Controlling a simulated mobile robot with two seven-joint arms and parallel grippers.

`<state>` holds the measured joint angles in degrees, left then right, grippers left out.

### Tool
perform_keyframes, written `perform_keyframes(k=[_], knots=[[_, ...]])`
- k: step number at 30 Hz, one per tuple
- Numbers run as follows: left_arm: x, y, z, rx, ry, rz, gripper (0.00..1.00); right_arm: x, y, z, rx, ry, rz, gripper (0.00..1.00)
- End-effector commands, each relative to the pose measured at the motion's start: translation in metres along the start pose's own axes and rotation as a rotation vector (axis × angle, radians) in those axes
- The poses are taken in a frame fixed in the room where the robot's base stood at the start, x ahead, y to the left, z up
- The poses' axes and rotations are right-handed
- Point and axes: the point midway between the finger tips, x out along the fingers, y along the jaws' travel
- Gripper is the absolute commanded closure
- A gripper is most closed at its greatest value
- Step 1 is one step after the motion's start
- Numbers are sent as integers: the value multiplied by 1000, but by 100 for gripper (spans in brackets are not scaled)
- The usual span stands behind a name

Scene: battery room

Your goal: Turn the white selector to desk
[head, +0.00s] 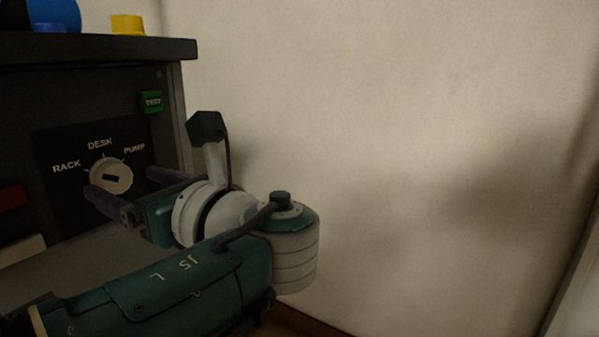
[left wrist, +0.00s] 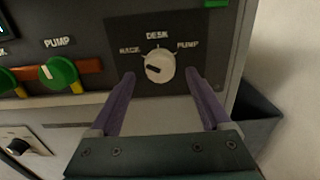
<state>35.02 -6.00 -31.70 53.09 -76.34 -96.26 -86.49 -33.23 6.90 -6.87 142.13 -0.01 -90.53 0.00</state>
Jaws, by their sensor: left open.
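The white selector (head: 111,172) is a round knob on a dark panel, with RACK, DESK and PUMP lettered around it. It also shows in the left wrist view (left wrist: 163,59), where its dark mark slants toward the RACK side, left of DESK. My left gripper (head: 120,182) is open in front of the panel. In the left wrist view its two purple fingers (left wrist: 160,75) stand apart, to the left and right of and just below the selector, with nothing between them. I cannot tell how far the tips are from the panel. My right gripper is not in view.
A green TEST button (head: 151,101) sits above and right of the selector. A green knob (left wrist: 61,73) marked PUMP is left of it, and a black knob (left wrist: 18,146) lower left. A yellow object (head: 128,25) stands on the cabinet top. Bare wall fills the right.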

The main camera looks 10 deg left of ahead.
Motion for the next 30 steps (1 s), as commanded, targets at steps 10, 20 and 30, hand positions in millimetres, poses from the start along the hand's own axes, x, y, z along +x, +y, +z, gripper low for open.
perform_keyframes(k=[10, 20, 30], knots=[[32, 0, 0, -1, 1, -1, 19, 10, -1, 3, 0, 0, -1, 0], [32, 0, 0, -1, 1, -1, 32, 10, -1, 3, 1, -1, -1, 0], [32, 0, 0, -1, 2, -1, 71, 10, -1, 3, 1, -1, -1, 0]])
